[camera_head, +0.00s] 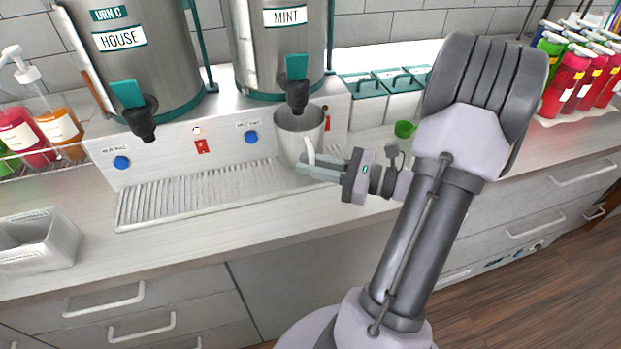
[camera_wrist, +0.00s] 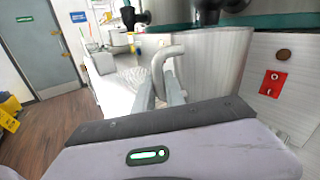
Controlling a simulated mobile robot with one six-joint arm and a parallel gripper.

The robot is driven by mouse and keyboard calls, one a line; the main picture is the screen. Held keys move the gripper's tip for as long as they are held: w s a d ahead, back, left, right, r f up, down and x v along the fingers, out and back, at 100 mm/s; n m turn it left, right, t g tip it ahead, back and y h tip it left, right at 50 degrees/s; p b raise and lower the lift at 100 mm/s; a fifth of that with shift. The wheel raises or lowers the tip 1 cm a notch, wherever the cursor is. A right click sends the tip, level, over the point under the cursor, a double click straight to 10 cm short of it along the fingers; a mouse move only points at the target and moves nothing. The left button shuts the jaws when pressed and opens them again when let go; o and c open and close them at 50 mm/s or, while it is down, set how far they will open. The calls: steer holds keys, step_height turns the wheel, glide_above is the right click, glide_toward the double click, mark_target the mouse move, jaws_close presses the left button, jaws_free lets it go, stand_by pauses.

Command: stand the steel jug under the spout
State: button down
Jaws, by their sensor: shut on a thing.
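The steel jug (camera_head: 297,133) is upright below the black spout (camera_head: 298,96) of the urn labelled MINT (camera_head: 280,45), at the right end of the ribbed drip tray (camera_head: 180,199). Its mouth is just under the spout tip. My gripper (camera_head: 308,165) is shut on the jug's handle from the right. In the wrist view the handle (camera_wrist: 166,65) stands between my fingers, and the jug's wall (camera_wrist: 215,65) fills the middle right. I cannot tell whether the jug's base touches the tray.
A second urn labelled HOUSE (camera_head: 140,55) with its own spout stands to the left. Teal-lidded bins (camera_head: 385,95), a green scoop (camera_head: 404,129) and red bottles (camera_head: 567,80) are to the right. A steel container (camera_head: 38,240) sits at the front left. The tray's left part is clear.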

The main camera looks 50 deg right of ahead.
step_height(320, 180, down, 4)
steer(key=shift+w+r+b, duration=0.1)
steer(key=shift+r+b, duration=0.15)
steer(key=shift+b, duration=0.65)
steer(key=shift+f, duration=0.25)
steer(key=c, duration=1.4)
jaws_free()
steer(key=shift+r, duration=0.1)
